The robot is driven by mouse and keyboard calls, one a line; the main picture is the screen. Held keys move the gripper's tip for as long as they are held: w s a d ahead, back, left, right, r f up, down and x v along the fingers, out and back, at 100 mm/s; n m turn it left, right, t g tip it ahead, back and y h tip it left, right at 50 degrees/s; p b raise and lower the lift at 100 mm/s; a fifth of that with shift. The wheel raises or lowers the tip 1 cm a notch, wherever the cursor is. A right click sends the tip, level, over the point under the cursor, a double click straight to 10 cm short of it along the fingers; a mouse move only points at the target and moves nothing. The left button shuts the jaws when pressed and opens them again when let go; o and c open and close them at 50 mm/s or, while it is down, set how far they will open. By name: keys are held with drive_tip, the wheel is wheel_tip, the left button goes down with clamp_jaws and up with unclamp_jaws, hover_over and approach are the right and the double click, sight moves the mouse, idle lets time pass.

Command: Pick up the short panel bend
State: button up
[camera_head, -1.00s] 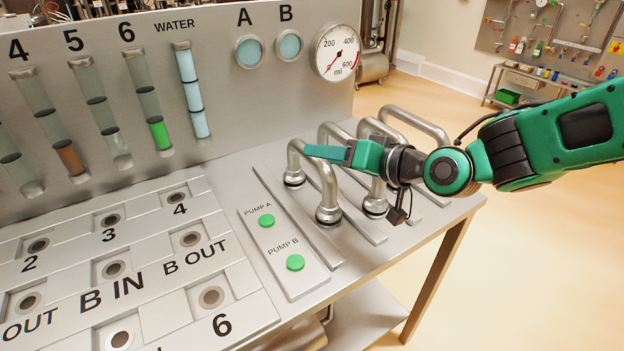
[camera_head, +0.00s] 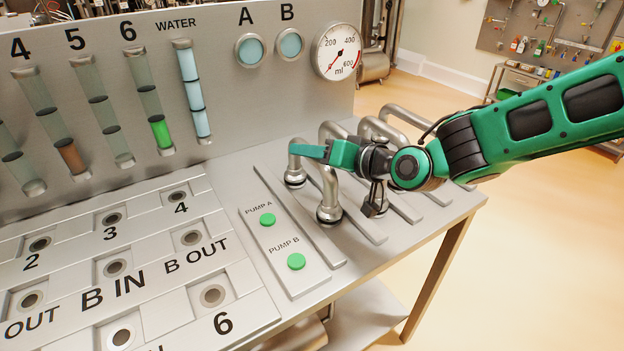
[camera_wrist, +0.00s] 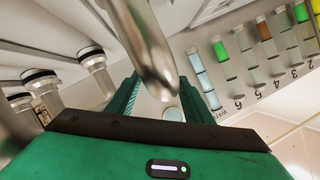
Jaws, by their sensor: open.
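Several bent steel pipes stand side by side on the right of the bench. The nearest bend (camera_head: 328,196) looks short, but I cannot be sure that it is the short panel bend. My gripper (camera_head: 301,151) is over its top, with the green fingers pointing left and hiding part of it. In the wrist view, a steel pipe (camera_wrist: 148,50) passes between the open fingers of my gripper (camera_wrist: 163,92). I cannot tell whether either finger touches it.
Other bends (camera_head: 406,115) stand close behind and to the right. A plate with green pump buttons (camera_head: 296,261) lies to the left, beside the numbered port panel (camera_head: 150,268). An upright panel with sight tubes (camera_head: 194,92) and a gauge (camera_head: 337,51) stands behind.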

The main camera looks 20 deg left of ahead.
clamp_jaws()
idle(1.3)
